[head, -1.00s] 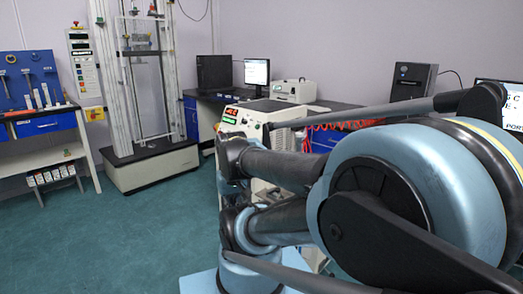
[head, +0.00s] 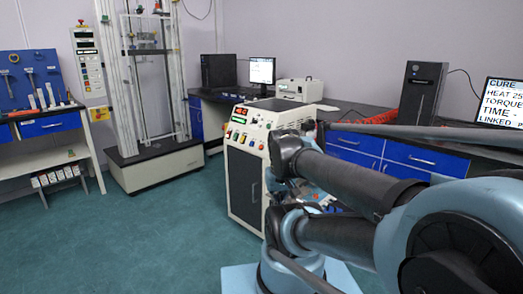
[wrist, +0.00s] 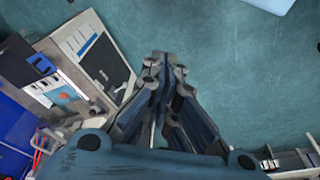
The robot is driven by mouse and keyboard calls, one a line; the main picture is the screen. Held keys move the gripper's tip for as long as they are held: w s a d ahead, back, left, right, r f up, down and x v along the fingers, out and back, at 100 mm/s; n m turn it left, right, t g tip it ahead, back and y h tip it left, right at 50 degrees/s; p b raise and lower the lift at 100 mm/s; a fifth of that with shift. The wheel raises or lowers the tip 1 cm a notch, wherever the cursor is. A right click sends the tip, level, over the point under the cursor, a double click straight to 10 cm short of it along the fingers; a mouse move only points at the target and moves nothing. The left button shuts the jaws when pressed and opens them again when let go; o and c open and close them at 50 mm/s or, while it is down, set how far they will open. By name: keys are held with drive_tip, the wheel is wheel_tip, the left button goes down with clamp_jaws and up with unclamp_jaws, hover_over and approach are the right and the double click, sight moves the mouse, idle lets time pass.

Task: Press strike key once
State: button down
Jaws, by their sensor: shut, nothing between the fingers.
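A cream cabinet machine (head: 246,172) with a sloped control panel (head: 246,138) stands right of centre in the head view. The panel carries a red-lit display (head: 239,112), a green display and several small buttons. I cannot tell which control is the strike key. The machine also shows at the left of the wrist view (wrist: 108,62). My gripper (wrist: 165,62) is shut and empty, over the green floor in the wrist view, apart from the machine's panel. In the head view my arm crosses in front of the machine's right side.
A monitor (head: 503,101) at the right reads CURE, HEAT, TORQUE, TIME and LINKED. A dark bench with blue drawers (head: 412,155) runs behind my arm. A tall test frame (head: 149,90) and a tool bench (head: 40,123) stand left. The floor in front is clear.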

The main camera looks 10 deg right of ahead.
sight(261, 147)
drive_tip(key=w+r+m+t, duration=0.2)
drive_tip(key=w+r, duration=0.2)
drive_tip(key=w, duration=0.9)
drive_tip(key=w+r+m+t, duration=0.15)
drive_tip(key=w+r, duration=0.25)
drive_tip(key=w, duration=0.9)
drive_tip(key=w+a+f+m+t, duration=0.1)
drive_tip(key=w+a+f+m, duration=0.1)
drive_tip(key=w, duration=1.1)
drive_tip(key=w+a+f+m+t, duration=0.1)
drive_tip(key=w+a+f+m, duration=0.1)
drive_tip(key=w, duration=1.1)
drive_tip(key=shift+w+f+t, duration=0.3)
drive_tip(key=shift+f+t, duration=0.05)
drive_tip(key=shift+f, duration=0.35)
drive_tip(key=shift+m, duration=0.25)
drive_tip(key=shift+w+d+f, duration=0.65)
drive_tip(key=shift+w+d, duration=0.1)
drive_tip(key=shift+d, duration=0.3)
drive_tip(key=shift+w+d+f, duration=0.7)
drive_tip(key=shift+w+d, duration=0.1)
drive_tip(key=shift+d, duration=0.2)
drive_tip(key=shift+w+d+f, duration=0.65)
drive_tip(key=shift+w+d, duration=0.1)
drive_tip(key=shift+d, duration=0.3)
drive_tip(key=shift+d, duration=0.15)
drive_tip(key=shift+w+d+f, duration=0.1)
drive_tip(key=shift+w+d, duration=0.1)
